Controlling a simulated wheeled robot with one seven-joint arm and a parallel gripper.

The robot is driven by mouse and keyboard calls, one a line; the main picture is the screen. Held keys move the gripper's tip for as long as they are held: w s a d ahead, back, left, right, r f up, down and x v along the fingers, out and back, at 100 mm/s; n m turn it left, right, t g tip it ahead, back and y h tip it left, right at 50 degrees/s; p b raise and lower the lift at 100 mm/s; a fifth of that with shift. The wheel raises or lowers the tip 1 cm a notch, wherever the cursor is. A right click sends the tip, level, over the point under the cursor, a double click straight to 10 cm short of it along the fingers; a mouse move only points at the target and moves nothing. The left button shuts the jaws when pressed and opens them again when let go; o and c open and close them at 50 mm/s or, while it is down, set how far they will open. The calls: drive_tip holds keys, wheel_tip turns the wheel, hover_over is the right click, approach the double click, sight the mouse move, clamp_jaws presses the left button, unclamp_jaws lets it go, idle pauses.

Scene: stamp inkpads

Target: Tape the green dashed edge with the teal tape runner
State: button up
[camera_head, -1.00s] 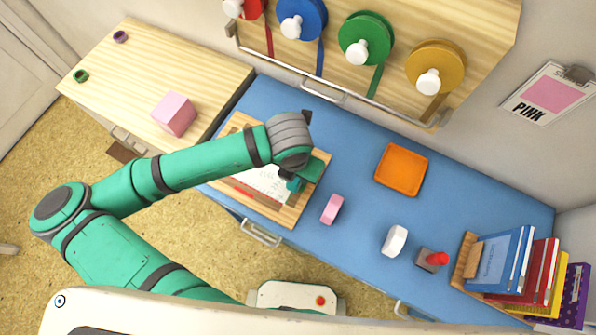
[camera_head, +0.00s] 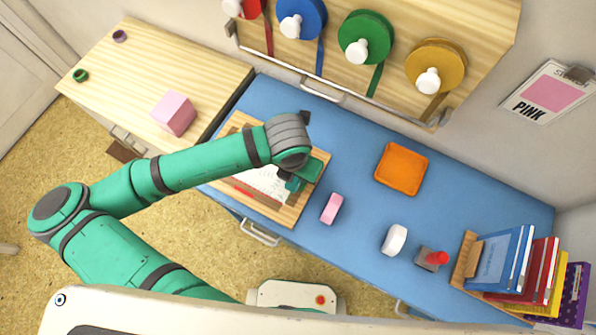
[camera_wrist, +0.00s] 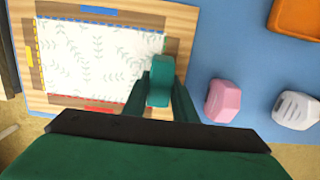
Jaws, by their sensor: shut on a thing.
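My gripper (camera_wrist: 165,100) is shut on the teal tape runner (camera_wrist: 160,78), which shows between the fingers in the wrist view. The runner is at the right edge of a white leaf-patterned sheet (camera_wrist: 90,60) on a wooden board (camera_wrist: 180,20). Blue, yellow and red dashes line the sheet's top, left and bottom edges. I cannot tell whether the runner touches the sheet. In the head view my arm hides much of the board (camera_head: 290,214).
A pink block-like runner (camera_head: 332,208) and a white one (camera_head: 394,240) lie to the right. Beyond are an orange tray (camera_head: 402,168), a red-handled stamp (camera_head: 432,259) and books (camera_head: 510,262). Ribbon spools (camera_head: 366,38) hang behind. Blue desk (camera_head: 345,140) is clear around the tray.

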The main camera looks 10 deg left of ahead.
sight(291, 187)
drive_tip(key=shift+s, duration=0.2)
drive_tip(key=shift+s+a, duration=0.3)
drive_tip(key=shift+s, duration=0.5)
drive_tip(key=shift+s+a, duration=0.3)
drive_tip(key=shift+s, duration=0.5)
drive_tip(key=shift+w+f, duration=0.15)
drive_tip(key=shift+d+f, duration=0.1)
drive_tip(key=shift+f, duration=0.15)
